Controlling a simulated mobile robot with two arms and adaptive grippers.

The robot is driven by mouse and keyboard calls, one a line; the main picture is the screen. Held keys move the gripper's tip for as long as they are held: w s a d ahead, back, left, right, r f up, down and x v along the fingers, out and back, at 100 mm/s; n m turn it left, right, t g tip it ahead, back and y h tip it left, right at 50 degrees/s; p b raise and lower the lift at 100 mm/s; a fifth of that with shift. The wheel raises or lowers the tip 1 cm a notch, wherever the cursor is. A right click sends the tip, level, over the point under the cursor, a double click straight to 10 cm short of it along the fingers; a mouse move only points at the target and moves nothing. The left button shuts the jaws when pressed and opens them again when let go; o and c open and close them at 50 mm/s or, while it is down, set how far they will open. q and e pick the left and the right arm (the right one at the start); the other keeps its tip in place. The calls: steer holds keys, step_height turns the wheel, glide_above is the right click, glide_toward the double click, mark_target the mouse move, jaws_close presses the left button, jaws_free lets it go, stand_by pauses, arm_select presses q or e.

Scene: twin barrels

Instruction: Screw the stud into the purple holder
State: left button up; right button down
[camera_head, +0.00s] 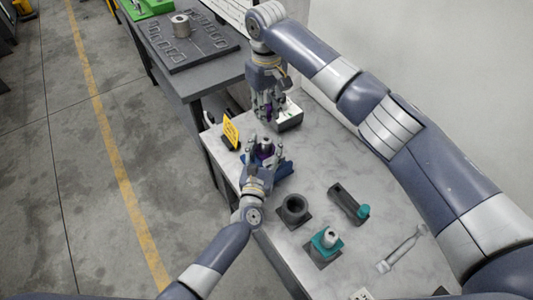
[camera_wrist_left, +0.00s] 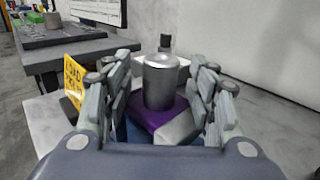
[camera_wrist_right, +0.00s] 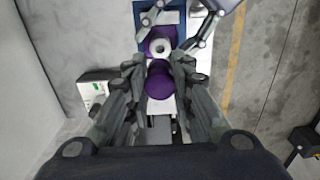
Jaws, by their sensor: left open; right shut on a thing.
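A purple holder (camera_wrist_left: 158,118) sits on a blue base (camera_head: 284,168), with a grey metal cylinder (camera_wrist_left: 160,82) standing upright in it. I cannot tell whether this cylinder is the stud. My left gripper (camera_head: 262,150) is open, its fingers on either side of the cylinder and apart from it. My right gripper (camera_head: 268,112) is farther back, shut on a round purple piece (camera_wrist_right: 159,84). In the right wrist view this piece is just below the holder and cylinder (camera_wrist_right: 160,47). Its underside is hidden, so I cannot see whether a stud is in it.
A yellow sign (camera_head: 231,132) stands at the table's left edge. A white-and-dark box (camera_head: 289,118) is beside my right gripper. A dark round socket (camera_head: 295,208), a teal holder with a metal piece (camera_head: 327,240), a dark block (camera_head: 346,202) and a wrench (camera_head: 400,250) occupy the near table.

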arm_select(q)
steer(key=shift+c, duration=0.4)
jaws_close()
arm_select(e)
steer(key=shift+f, duration=2.5)
steer(key=shift+f, duration=0.9)
steer(key=shift+f, duration=0.55)
